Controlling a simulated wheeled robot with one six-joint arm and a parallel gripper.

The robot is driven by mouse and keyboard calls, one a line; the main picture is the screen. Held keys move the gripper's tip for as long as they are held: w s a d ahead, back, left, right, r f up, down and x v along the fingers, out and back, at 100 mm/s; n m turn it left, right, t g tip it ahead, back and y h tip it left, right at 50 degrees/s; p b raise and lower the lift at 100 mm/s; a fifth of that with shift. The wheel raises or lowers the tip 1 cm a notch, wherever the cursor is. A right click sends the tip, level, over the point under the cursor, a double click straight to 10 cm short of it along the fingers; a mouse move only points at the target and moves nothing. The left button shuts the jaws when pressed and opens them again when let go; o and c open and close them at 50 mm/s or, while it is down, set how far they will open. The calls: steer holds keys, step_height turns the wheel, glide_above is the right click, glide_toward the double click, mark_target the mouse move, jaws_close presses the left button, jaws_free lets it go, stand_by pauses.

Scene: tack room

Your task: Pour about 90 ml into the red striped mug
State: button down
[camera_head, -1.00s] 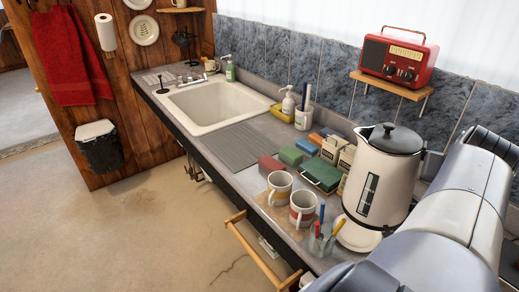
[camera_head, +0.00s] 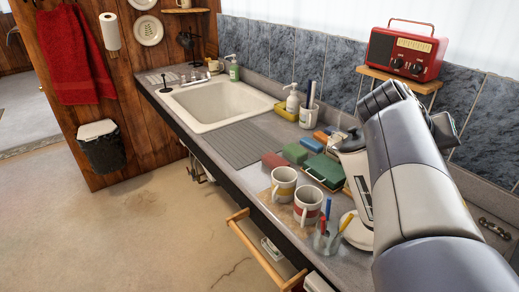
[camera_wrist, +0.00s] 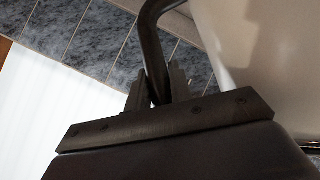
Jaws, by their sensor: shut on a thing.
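The red striped mug (camera_head: 307,206) stands upright on the counter in the head view. A similar mug with a yellowish band (camera_head: 284,185) stands just behind it. The white kettle (camera_head: 352,165) is right of them, mostly hidden by my arm; its visible side leans a little left at the top. In the wrist view, my gripper (camera_wrist: 158,92) is shut on the kettle's dark handle (camera_wrist: 152,40), beside the pale kettle body (camera_wrist: 275,55). The gripper is hidden in the head view. The inside of the mug is too small to judge, and no liquid stream shows.
A glass with pens (camera_head: 326,238) stands close in front of the red striped mug. A green box (camera_head: 325,170) and sponges lie behind the mugs. An open drawer (camera_head: 262,250) juts out below the counter. A red radio (camera_head: 407,48) sits on a shelf.

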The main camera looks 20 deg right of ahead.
steer(key=shift+w+a+r+n+g+h, duration=0.45)
steer(key=shift+w+a+r+h, duration=0.3)
steer(key=shift+w, duration=0.25)
steer(key=shift+w+a+f+n+h+b, duration=0.25)
steer(key=shift+f+b, duration=0.05)
steer(key=shift+f, duration=0.1)
steer(key=shift+w+a+f+n+g+h, duration=0.3)
steer(key=shift+w+a+g, duration=0.05)
steer(key=shift+w, duration=0.15)
steer(key=shift+w+a+r+n+g+h, duration=0.2)
steer(key=shift+w+a+n+g+h, duration=0.25)
steer(key=shift+w+a+h, duration=0.35)
steer(key=shift+w+a+r+n+h+p, duration=0.15)
steer(key=shift+w+a+n+h+p, duration=0.15)
steer(key=shift+w+a+n+p, duration=0.4)
steer(key=shift+w+a, duration=0.15)
steer(key=shift+w, duration=0.3)
